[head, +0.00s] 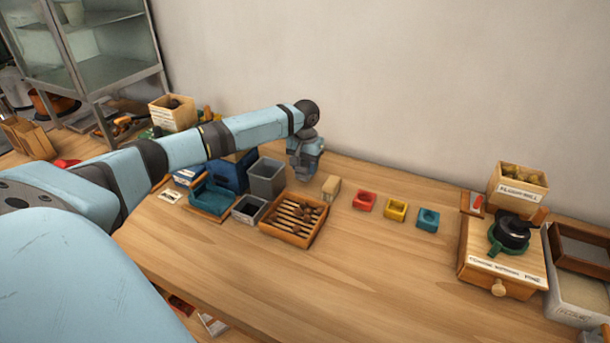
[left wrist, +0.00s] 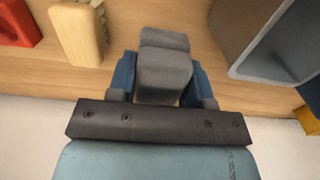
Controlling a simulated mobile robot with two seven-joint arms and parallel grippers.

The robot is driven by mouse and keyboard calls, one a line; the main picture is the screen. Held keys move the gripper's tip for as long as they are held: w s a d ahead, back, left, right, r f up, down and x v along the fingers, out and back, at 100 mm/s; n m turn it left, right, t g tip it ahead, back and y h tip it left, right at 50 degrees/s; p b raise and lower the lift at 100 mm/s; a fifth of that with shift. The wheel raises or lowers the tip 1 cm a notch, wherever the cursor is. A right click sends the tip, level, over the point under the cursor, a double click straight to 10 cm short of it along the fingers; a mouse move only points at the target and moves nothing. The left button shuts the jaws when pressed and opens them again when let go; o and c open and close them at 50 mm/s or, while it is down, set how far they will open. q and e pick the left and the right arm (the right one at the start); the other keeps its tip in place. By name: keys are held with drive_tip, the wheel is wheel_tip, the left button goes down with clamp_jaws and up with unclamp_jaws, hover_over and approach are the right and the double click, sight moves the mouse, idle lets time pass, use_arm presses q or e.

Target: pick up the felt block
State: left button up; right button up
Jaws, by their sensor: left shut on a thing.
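The felt block (left wrist: 164,72) is grey and sits between the blue fingers of my left gripper (left wrist: 162,80) in the left wrist view. The gripper is shut on it, with a finger on each side. In the head view my left gripper (head: 305,170) points down over the back of the table, between the grey bin and a small pale wooden block. The felt block is hard to make out there, and I cannot tell whether it touches the table. My right gripper is not in view.
Left of the gripper stands a grey bin (head: 267,178), right of it the wooden block (head: 331,187). A slatted wooden tray (head: 280,238) is in front. Red (head: 364,201), yellow (head: 396,210) and blue (head: 428,220) holders stand rightward. The front middle table is clear.

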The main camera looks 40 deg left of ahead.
sight(305, 161)
use_arm(q)
wheel_tip(305, 161, up, 16)
drive_tip(key=shift+f, duration=0.15)
